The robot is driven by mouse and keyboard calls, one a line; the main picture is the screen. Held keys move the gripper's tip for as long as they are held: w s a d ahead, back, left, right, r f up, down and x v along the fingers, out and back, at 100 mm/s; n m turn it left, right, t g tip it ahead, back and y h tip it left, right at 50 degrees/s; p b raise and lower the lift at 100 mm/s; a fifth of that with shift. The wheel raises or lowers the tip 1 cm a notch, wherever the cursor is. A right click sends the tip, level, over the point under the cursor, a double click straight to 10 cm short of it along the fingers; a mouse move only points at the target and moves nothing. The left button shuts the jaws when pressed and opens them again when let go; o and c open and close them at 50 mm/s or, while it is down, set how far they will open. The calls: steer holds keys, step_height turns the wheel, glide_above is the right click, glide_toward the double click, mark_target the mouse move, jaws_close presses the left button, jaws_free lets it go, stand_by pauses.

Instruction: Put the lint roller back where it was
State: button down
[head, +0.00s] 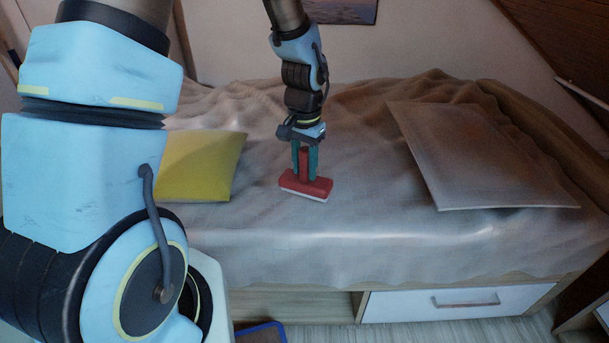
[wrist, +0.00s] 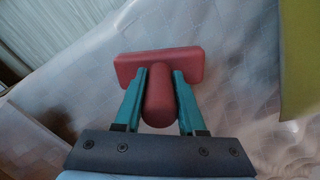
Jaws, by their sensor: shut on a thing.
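The lint roller (head: 306,186) is red with a pale strip along its lower edge. My gripper (head: 305,158) points down and is shut on its upright handle, with a teal finger on each side. In the head view the roller is over the front part of the bed, between the yellow pillow and the grey pillow. I cannot tell whether its bottom touches the cover. In the wrist view, the lint roller (wrist: 160,68) has its wide head beyond the fingertips, and its handle lies between the fingers of my gripper (wrist: 160,80).
The bed (head: 330,235) has a rumpled grey cover. A yellow pillow (head: 203,165) lies to the left and a flat grey pillow (head: 480,155) to the right. A white drawer (head: 440,303) and an open compartment (head: 290,302) are below.

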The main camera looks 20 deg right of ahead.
steer(key=shift+f, duration=1.2)
steer(key=shift+f, duration=0.15)
steer(key=c, duration=0.5)
jaws_free()
